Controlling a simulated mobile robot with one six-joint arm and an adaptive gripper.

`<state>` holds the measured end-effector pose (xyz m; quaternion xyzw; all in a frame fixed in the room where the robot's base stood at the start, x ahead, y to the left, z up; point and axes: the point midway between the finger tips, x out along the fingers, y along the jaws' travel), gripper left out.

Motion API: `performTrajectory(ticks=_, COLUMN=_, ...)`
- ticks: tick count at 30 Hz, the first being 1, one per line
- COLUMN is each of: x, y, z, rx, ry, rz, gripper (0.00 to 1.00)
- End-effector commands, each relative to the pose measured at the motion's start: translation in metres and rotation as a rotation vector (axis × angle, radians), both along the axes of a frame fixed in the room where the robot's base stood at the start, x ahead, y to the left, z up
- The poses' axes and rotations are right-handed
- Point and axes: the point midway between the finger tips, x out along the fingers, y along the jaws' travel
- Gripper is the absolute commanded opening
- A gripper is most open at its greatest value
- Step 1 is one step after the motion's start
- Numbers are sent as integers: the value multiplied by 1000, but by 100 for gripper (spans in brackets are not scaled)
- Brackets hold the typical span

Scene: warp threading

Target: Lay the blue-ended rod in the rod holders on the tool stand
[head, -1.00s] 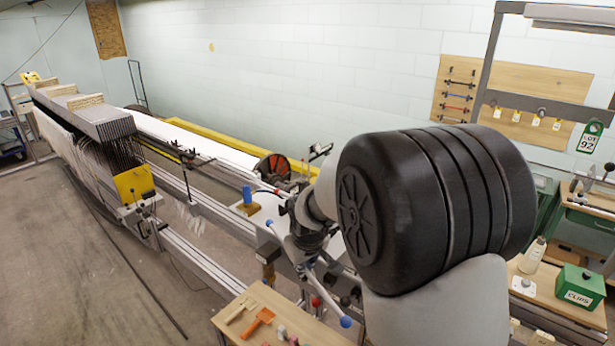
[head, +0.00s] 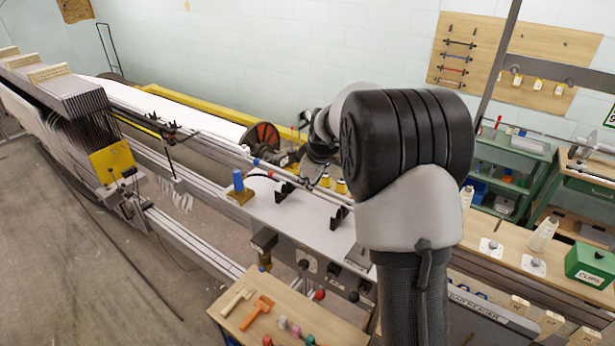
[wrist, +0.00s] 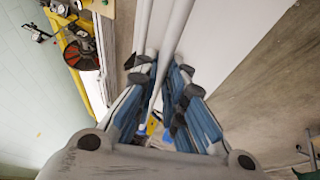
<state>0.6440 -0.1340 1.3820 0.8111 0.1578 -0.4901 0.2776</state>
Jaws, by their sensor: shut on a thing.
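The pale rod (head: 325,193) shows in the head view with a blue end (head: 256,162) at its left. It is level or nearly so, above the grey top of the stand (head: 290,222). Two black holders (head: 283,191) and (head: 338,217) stand on that top, just below and in front of the rod; I cannot tell whether it touches them. My gripper (head: 312,172) is behind the rod, partly hidden by my arm. In the wrist view my gripper's blue-padded fingers (wrist: 165,108) are close around a pale rod (wrist: 172,45).
A blue-topped block (head: 239,183) stands left of the holders. Yellow spools (head: 340,186) and a dark red reel (head: 262,140) are behind. A wooden table with an orange tool (head: 257,313) is in front. The long loom frame (head: 185,190) runs to the left.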

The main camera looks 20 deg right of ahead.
Motion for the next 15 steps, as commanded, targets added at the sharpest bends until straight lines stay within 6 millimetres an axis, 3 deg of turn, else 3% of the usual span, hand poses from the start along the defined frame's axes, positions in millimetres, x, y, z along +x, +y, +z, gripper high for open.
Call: performTrajectory(ticks=15, x=0, y=0, z=-42, rx=0, ry=0, rz=-1, gripper=0)
